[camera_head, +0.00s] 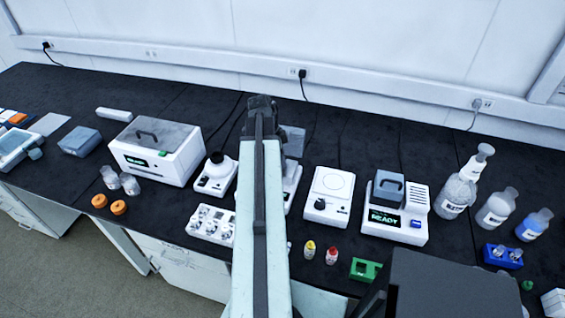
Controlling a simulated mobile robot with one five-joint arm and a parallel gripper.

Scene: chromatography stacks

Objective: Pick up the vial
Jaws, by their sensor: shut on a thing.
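The pale upright link of my arm (262,230) rises through the middle of the view to a dark joint at its top. I cannot make out my gripper's fingertips, so what they hold does not show. A small vial with a yellow cap (309,250) and one with a red cap (331,256) stand upright near the bench's front edge, right of my arm. A white rack (196,236) with several clear vials is left of my arm. A blue rack (491,257) at the right holds clear vials. I cannot tell which vial is meant.
A green holder (365,270) sits near the front edge. A white device reading READY (413,232), a round-topped plate device (328,195) and a large lidded box (160,152) stand behind. Bottles (457,195) stand at the right. My own dark part covers the lower right.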

